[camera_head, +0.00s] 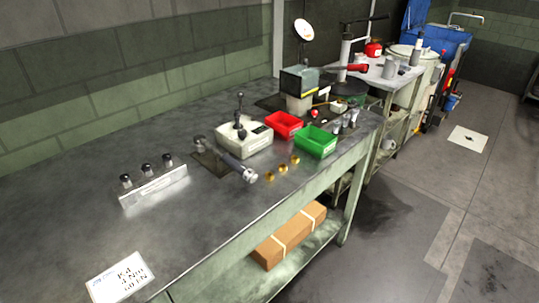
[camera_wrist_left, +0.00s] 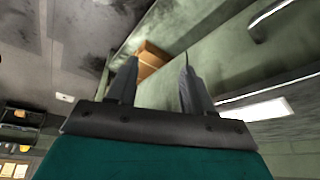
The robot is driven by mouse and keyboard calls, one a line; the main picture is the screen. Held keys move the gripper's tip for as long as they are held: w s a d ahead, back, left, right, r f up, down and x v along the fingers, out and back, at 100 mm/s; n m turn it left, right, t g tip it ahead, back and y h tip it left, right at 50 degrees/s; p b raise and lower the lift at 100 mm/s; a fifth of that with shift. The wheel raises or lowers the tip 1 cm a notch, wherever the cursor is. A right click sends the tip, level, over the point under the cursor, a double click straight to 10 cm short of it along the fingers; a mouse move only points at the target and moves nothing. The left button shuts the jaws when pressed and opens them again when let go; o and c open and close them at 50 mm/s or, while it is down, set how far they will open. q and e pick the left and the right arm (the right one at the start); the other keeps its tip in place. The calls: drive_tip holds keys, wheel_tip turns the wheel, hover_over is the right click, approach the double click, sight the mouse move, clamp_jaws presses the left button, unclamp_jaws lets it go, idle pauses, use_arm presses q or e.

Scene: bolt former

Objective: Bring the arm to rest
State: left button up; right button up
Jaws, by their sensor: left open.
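My left gripper (camera_wrist_left: 157,85) shows in the left wrist view. Its two grey fingers stand apart with nothing between them. Beyond the fingers are the green side of the workbench and a brown box (camera_wrist_left: 152,58). The left gripper does not show in the head view. My right gripper is in neither view. In the head view the workbench (camera_head: 150,235) stands clear of any arm.
The floor at right (camera_head: 400,220) is mostly clear.

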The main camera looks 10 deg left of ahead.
use_arm(q)
drive_tip(key=w+d+f+t+h, duration=0.1)
drive_tip(key=w+d+f+t, duration=0.1)
drive_tip(key=w+f+t, duration=0.3)
wheel_tip(320, 180, down, 2)
drive_tip(key=shift+w+d+f+m+t+h, duration=0.2)
drive_tip(key=shift+w+d+m+t+h, duration=0.1)
drive_tip(key=shift+t, duration=0.3)
idle(0.9)
idle(0.9)
